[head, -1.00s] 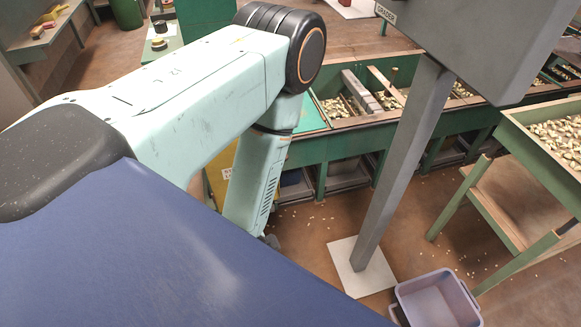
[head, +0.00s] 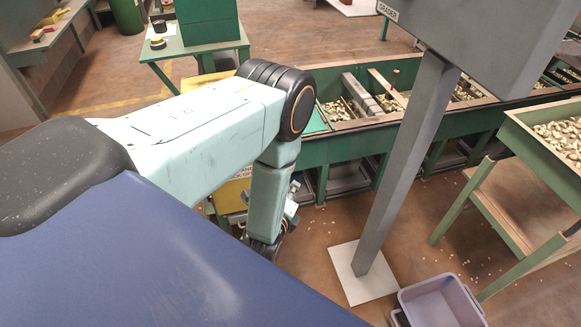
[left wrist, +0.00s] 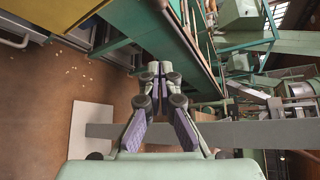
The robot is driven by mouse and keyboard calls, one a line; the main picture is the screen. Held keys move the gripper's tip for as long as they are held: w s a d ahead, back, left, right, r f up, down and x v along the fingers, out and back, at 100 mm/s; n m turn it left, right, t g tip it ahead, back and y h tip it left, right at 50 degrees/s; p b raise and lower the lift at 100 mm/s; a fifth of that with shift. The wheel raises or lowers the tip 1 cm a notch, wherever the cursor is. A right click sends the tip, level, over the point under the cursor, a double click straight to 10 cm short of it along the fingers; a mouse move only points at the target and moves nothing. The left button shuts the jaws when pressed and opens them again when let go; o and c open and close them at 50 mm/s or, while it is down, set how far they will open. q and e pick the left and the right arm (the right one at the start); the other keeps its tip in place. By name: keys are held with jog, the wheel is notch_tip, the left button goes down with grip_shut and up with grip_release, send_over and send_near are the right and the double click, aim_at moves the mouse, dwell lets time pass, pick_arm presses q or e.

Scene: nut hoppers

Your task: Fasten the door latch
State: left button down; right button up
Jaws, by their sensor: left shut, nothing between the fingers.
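I cannot make out a door latch or its door in either view. My left gripper (left wrist: 153,70) reaches forward in the left wrist view, its fingers together and nothing between them. In the head view my left forearm hangs down in front of the green hopper bench (head: 345,150), and only a small part of this gripper (head: 291,205) shows past it. A yellow sign panel (head: 232,193) on the bench is partly hidden behind that arm. My right gripper is in neither view.
A grey post (head: 405,170) on a white floor plate (head: 361,277) carries the grader box (head: 490,40). A lilac tub (head: 440,302) stands beside it. A green nut table (head: 545,140) is at the right. Brown floor is open between bench and post.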

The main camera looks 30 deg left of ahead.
pick_arm(q)
jog(key=w+a+f+b, duration=0.1)
jog(key=w+a+b, duration=0.3)
jog(key=w, duration=0.3)
jog(key=shift+w+a+b, duration=0.2)
jog(key=shift+a+b, duration=0.15)
jog(key=shift+a, duration=0.5)
